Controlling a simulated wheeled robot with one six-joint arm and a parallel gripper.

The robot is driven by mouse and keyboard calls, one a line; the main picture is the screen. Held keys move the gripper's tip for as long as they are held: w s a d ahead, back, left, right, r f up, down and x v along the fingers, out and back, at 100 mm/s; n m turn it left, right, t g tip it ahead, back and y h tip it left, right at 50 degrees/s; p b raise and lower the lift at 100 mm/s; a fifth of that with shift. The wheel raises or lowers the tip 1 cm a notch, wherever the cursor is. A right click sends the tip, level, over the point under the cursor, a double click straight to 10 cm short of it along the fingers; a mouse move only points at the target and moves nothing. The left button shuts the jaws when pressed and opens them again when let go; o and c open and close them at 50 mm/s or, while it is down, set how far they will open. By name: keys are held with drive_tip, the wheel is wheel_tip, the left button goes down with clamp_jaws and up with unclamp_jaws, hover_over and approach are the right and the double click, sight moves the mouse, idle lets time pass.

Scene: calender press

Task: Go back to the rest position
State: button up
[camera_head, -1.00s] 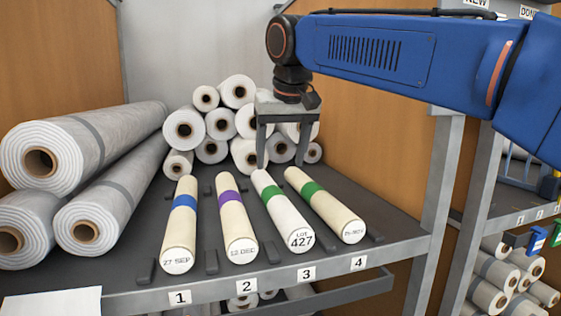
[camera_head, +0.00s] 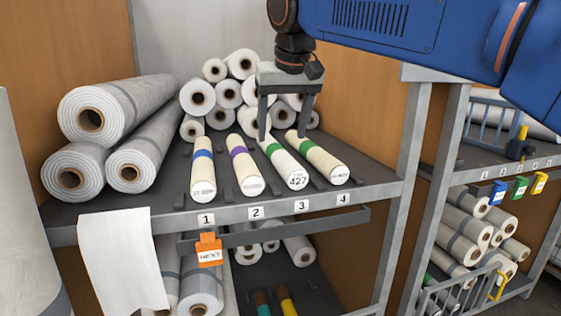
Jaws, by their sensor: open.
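My gripper (camera_head: 288,118) points down with its two grey fingers apart and nothing between them. It is over the back part of the upper shelf (camera_head: 375,192), in front of the piled rolls. Its fingers overlap in the picture the far ends of the rolls in places 3 and 4. Four places hold cream rolls: a blue-banded roll (camera_head: 202,175) at 1, a purple-banded roll (camera_head: 244,167) at 2, a green-banded roll marked 427 (camera_head: 285,163) at 3, and another green-banded roll (camera_head: 320,160) at 4. My blue arm comes in from the upper right.
Large wrapped rolls (camera_head: 115,105) lie at the left, and smaller white rolls (camera_head: 228,94) are stacked behind. A white sheet (camera_head: 120,258) hangs over the shelf's front edge beside an orange NEXT tag (camera_head: 209,250). A metal post (camera_head: 408,170) stands at the right, with another rack beyond.

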drive_tip(key=s+d+f, duration=0.5)
drive_tip(key=d+f, duration=0.1)
drive_tip(key=d, duration=0.5)
drive_tip(key=s+d+f+m, duration=0.1)
drive_tip(key=s+d+f, duration=0.4)
drive_tip(key=s+f, duration=0.2)
drive_tip(key=s+d+f+m, duration=0.1)
drive_tip(key=s+d+f, duration=0.5)
drive_tip(key=f, duration=0.4)
drive_tip(key=s+d+f+m+h, duration=0.1)
drive_tip(key=s+d+f, duration=0.5)
drive_tip(key=s+f, duration=0.2)
drive_tip(key=shift+d+f+t, duration=0.25)
drive_tip(key=shift+f+t, duration=0.05)
drive_tip(key=shift+f, duration=0.55)
